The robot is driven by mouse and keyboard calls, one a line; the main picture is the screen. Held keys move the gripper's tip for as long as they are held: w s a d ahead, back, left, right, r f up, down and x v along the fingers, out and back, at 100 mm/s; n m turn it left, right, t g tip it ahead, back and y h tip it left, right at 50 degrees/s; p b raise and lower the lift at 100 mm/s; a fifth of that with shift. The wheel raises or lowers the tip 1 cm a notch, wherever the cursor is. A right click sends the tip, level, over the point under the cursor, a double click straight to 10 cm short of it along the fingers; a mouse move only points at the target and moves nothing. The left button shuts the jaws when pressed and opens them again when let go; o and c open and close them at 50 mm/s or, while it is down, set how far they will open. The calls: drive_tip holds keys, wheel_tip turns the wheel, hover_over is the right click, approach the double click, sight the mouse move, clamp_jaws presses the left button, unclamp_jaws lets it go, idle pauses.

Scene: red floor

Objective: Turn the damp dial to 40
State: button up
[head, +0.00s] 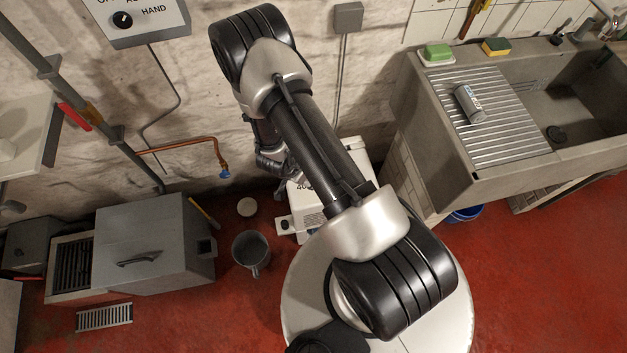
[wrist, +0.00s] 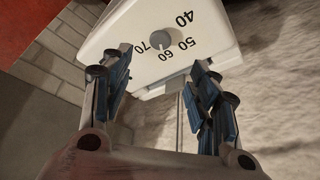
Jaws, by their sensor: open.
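The damp dial is a small round grey knob (wrist: 160,39) on the front of a white box (wrist: 113,32). Black numbers 40, 50, 60 and 70 run around it; 40 is the largest in the wrist view. I cannot tell which number the knob points at. My gripper (wrist: 161,62) is open, with one blue-padded finger to each side below the knob. Nothing is between the fingers, and they appear apart from the knob. In the head view the white box (head: 307,217) stands near the wall, partly hidden by my arm; my gripper is mostly hidden there too.
A grey mug-like bucket (head: 251,250) stands on the red floor left of the box. A grey stove-like chest (head: 155,240) is further left. A stone sink (head: 430,160) with a ribbed drainer is at right. A copper pipe (head: 185,147) runs along the wall.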

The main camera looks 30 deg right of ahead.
drive_tip(key=b+x, duration=0.4)
drive_tip(key=x, duration=0.9)
drive_tip(key=shift+d+f, duration=0.1)
drive_tip(key=shift+f, duration=0.05)
drive_tip(key=shift+c, duration=0.2)
drive_tip(key=c, duration=1)
drive_tip(key=shift+c, duration=0.2)
